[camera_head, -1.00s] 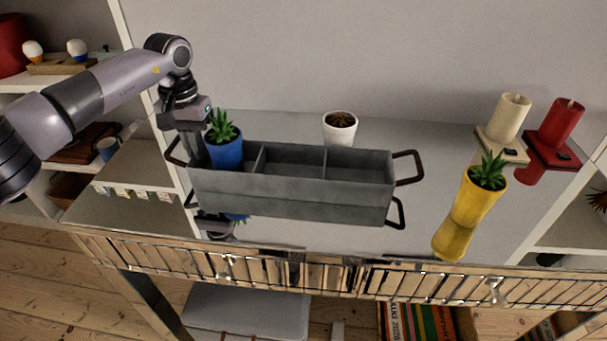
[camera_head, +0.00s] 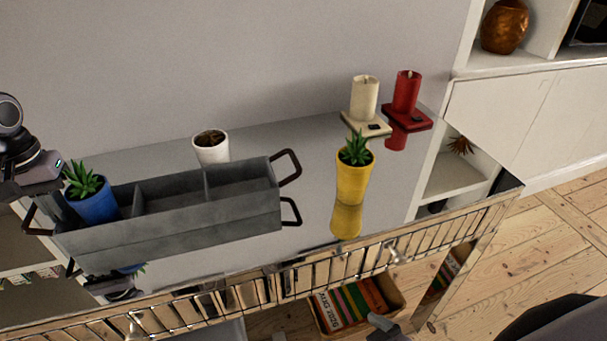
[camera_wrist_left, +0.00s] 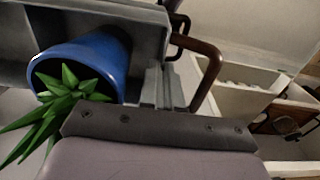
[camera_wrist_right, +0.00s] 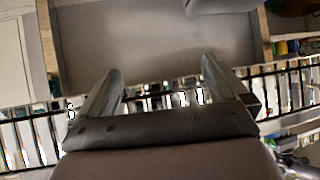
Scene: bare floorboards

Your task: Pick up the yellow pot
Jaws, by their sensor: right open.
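The yellow pot (camera_head: 354,181) with a green succulent stands upright on the mirrored tabletop, right of the grey divided tray (camera_head: 200,222). Its reflection shows below it. My left gripper is at the tray's left end, mostly cut off in the head view. In the left wrist view its fingers (camera_wrist_left: 162,85) are close together at the tray's end wall, beside the blue pot (camera_wrist_left: 95,58), and seem shut on that wall. My right gripper (camera_wrist_right: 161,70) is open and empty, in front of the table's slatted front edge. The yellow pot does not show in either wrist view.
The blue pot (camera_head: 94,198) stands in the tray's left compartment. A white pot (camera_head: 211,149) is behind the tray. A cream candle (camera_head: 365,98) and a red candle (camera_head: 406,93) stand behind the yellow pot. Tabletop around the yellow pot is clear. A book box (camera_head: 350,308) sits below.

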